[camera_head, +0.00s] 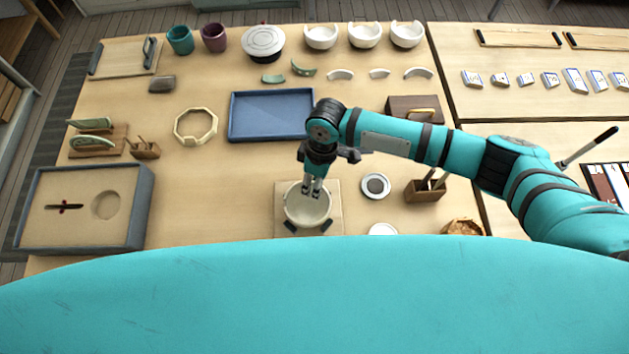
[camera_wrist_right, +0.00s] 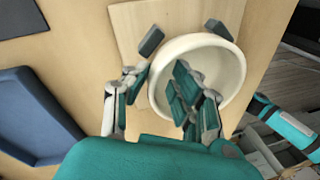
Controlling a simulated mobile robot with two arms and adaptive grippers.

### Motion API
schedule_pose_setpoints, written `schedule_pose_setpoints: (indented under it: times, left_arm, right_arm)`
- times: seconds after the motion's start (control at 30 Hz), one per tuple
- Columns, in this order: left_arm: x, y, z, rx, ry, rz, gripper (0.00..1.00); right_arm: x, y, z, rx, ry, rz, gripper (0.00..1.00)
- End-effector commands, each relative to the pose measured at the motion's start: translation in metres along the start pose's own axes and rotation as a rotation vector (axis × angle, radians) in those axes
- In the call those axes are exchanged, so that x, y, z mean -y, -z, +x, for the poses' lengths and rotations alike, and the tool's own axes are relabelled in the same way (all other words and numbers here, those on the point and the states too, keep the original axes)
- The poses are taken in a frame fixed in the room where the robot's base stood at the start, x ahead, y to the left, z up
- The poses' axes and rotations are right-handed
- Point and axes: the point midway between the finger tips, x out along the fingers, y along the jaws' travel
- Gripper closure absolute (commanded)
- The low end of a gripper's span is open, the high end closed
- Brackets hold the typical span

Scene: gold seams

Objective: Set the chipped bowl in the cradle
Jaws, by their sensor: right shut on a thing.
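A cream bowl (camera_head: 300,211) is over the cradle, a light wooden board (camera_head: 281,191) with dark pads near its front corners. In the right wrist view the bowl (camera_wrist_right: 231,75) is beside two dark pads of the cradle (camera_wrist_right: 126,22). My right gripper (camera_head: 313,188) points down at the bowl's far rim. The right wrist view shows its fingers (camera_wrist_right: 155,76) on either side of the bowl's wall, one inside and one outside, shut on it. I cannot tell whether the bowl rests on the cradle, and no chip shows clearly. My left gripper is not in view.
A blue tray (camera_head: 270,95) lies behind the cradle. A small dish (camera_head: 376,186) and a wooden tool holder (camera_head: 426,190) stand to the right. A large grey-rimmed box (camera_head: 145,205) is at left. Several white bowls, including one (camera_head: 365,36), and shards are at the back.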

Motion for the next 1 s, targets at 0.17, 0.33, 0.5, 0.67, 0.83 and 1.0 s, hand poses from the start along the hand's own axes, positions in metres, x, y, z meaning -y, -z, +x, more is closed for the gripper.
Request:
schedule_pose_setpoints:
  times: [0.17, 0.33, 0.5, 0.67, 0.83, 1.0]
  left_arm:
    - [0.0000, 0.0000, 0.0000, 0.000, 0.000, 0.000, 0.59]
    - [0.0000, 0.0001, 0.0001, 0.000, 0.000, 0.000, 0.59]
    - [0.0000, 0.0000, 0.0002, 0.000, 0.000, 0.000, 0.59]
    - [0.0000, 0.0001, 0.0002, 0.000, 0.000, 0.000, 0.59]
    - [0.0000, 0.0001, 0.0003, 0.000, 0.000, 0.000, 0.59]
    - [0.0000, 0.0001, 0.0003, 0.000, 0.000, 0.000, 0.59]
  right_arm:
    - [0.0000, 0.0002, 0.0002, -0.001, 0.000, 0.000, 1.00]
    - [-0.0002, 0.0002, 0.0015, -0.001, 0.000, 0.000, 1.00]
    - [-0.0005, 0.0002, 0.0029, -0.001, 0.000, 0.000, 1.00]
    - [-0.0006, 0.0002, 0.0034, -0.001, 0.000, 0.000, 1.00]
    - [-0.0006, 0.0001, 0.0033, -0.001, 0.000, 0.000, 0.64]
    - [-0.0007, 0.0000, 0.0034, 0.000, 0.000, 0.000, 0.48]
